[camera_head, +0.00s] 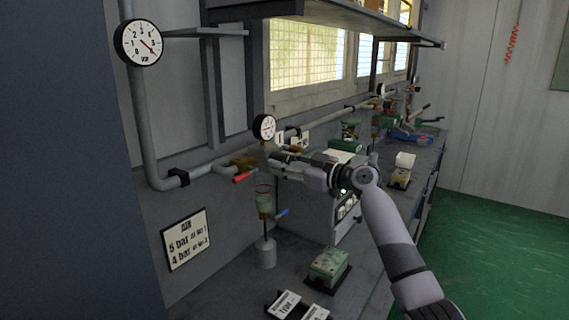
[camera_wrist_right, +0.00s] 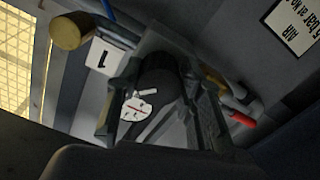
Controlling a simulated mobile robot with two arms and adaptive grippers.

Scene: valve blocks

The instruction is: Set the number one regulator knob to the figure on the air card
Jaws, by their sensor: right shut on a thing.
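The air card (camera_head: 187,240) on the wall reads 5 bar at No 1 and 4 bar at No 2; its corner also shows in the right wrist view (camera_wrist_right: 297,25). My right gripper (camera_head: 275,156) reaches the pipe just below a small round gauge (camera_head: 264,127). In the wrist view its fingers are shut on a dark round knob (camera_wrist_right: 160,72), beside a tag marked 1 (camera_wrist_right: 103,57). The gauge (camera_wrist_right: 135,107) shows between the fingers with a red needle, its figures too small to read. My left gripper is out of view.
A larger gauge (camera_head: 140,43) hangs on the pipe at upper left. A red-handled valve (camera_head: 243,177) is left of my gripper, close by.

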